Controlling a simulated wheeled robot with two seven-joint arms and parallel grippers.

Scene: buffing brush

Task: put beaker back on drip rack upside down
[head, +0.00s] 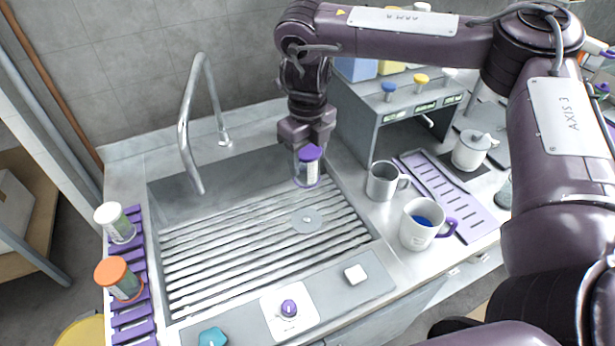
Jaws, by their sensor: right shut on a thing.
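My right gripper (306,140) is shut on a clear beaker (311,174) with a purple end and a pale label. It holds the beaker over the right back part of the sink, purple end up and clear part down. The purple slatted drip rack (133,316) runs along the left edge of the sink. A beaker with a white end (115,221) and one with an orange end (118,278) stand on it, coloured ends up. The rack's front slats are bare. My left gripper is not in view.
A tall faucet (188,125) rises behind the ribbed sink (240,245). A metal mug (383,182), a white mug (418,225) with blue contents and a purple slatted tray (470,212) are right of the sink. A purple knob (289,308) is on the front ledge.

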